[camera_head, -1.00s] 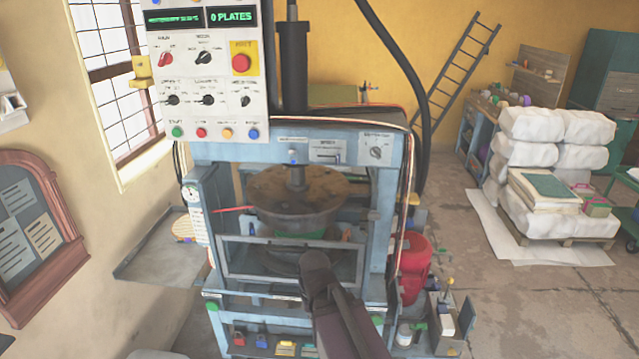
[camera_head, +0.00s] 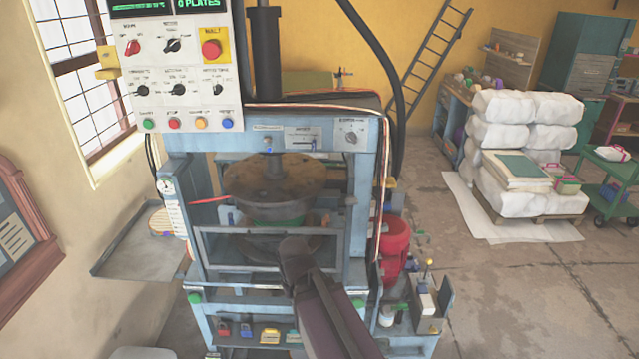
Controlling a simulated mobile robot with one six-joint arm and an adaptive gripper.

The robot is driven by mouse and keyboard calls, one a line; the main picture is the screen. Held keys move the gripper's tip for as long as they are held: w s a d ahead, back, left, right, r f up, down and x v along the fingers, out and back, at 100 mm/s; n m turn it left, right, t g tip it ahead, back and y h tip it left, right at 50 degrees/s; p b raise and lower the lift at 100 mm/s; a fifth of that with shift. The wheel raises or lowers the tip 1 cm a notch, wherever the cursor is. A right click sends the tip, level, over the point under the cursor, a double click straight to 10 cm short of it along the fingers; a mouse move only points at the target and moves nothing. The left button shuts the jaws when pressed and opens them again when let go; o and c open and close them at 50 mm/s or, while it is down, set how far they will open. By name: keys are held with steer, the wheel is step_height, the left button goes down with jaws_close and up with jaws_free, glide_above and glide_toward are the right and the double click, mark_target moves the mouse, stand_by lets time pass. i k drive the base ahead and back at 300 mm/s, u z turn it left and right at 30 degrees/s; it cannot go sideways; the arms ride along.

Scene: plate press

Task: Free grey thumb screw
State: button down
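The plate press (camera_head: 330,131) is a light blue frame in the middle of the view. A round rusty-brown platen (camera_head: 275,178) hangs from its ram inside the frame. A barred guard (camera_head: 213,262) spans the opening below, with a bit of green visible behind it. I cannot pick out a grey thumb screw; it is too small or hidden. My dark arm reaches up from the bottom edge, and its end, my gripper (camera_head: 293,252), is in front of the guard. Its fingers are not distinguishable, so I cannot tell whether it is open or touching anything.
A control panel (camera_head: 190,85) with a red button hangs upper left of the press. A grey side shelf (camera_head: 125,262) sticks out left. A red canister (camera_head: 396,240) and a small open box (camera_head: 430,305) stand right. Open floor lies further right, before stacked white sacks (camera_head: 500,110).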

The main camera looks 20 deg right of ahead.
mark_target(350, 201)
steer(key=z, duration=0.15)
steer(key=k, duration=0.5)
steer(key=z, duration=0.5)
steer(key=k, duration=0.85)
steer(key=z, duration=0.85)
steer(key=i, duration=1.2)
steer(key=u, duration=0.25)
